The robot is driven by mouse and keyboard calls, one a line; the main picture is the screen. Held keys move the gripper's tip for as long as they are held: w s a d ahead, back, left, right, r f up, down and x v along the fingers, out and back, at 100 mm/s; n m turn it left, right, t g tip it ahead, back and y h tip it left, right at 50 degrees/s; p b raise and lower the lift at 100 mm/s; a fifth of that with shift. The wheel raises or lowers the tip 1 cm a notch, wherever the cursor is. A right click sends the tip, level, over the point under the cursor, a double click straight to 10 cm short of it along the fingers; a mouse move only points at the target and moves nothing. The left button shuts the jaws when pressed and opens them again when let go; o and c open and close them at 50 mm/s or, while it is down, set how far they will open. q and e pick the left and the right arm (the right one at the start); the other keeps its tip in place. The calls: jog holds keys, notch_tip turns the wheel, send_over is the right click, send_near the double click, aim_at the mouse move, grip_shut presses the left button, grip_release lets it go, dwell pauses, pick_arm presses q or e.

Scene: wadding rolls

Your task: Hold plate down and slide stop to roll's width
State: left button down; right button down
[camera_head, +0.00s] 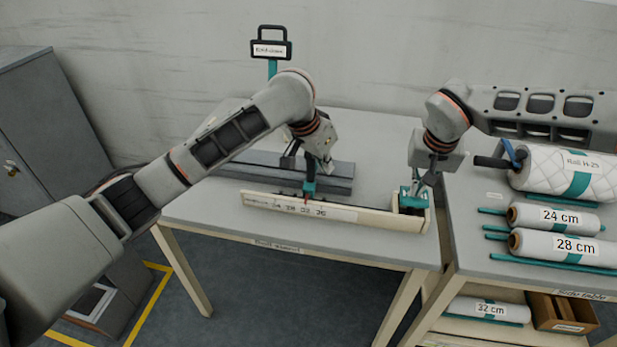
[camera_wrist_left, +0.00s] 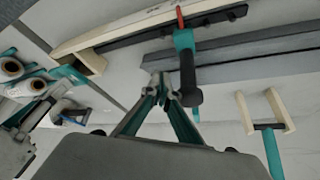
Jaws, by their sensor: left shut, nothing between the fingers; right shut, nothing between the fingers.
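The stop (camera_head: 309,186) is a teal slider with a black knob and red pointer on the cream rail, which carries a number scale (camera_head: 300,206). The stop also shows in the left wrist view (camera_wrist_left: 184,42). My left gripper (camera_head: 327,168) is shut and empty beside the knob, on its right side; in the left wrist view its closed fingertips (camera_wrist_left: 164,92) appear just left of the knob. A teal plate (camera_head: 411,202) sits at the rail's right end. My right gripper (camera_head: 418,187) is shut above it; I cannot tell whether it touches. The gripper partly hides the plate.
A grey bar (camera_head: 338,178) lies behind the rail. A labelled teal post with a black handle (camera_head: 271,50) stands at the back. The right side table holds a large quilted roll (camera_head: 540,168) and rolls marked 24 cm (camera_head: 530,215) and 28 cm (camera_head: 540,244).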

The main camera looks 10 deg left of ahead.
pick_arm(q)
jog(key=a, duration=0.7)
jog(key=shift+a, duration=0.4)
pick_arm(e)
jog(key=shift+s+f, duration=0.1)
jog(key=shift+f, duration=0.05)
dwell(2.2)
pick_arm(q)
jog(key=shift+d, duration=1.3)
pick_arm(e)
jog(key=w+v, duration=0.2)
jog(key=v, duration=0.6)
jog(key=shift+r, duration=0.2)
dwell(0.7)
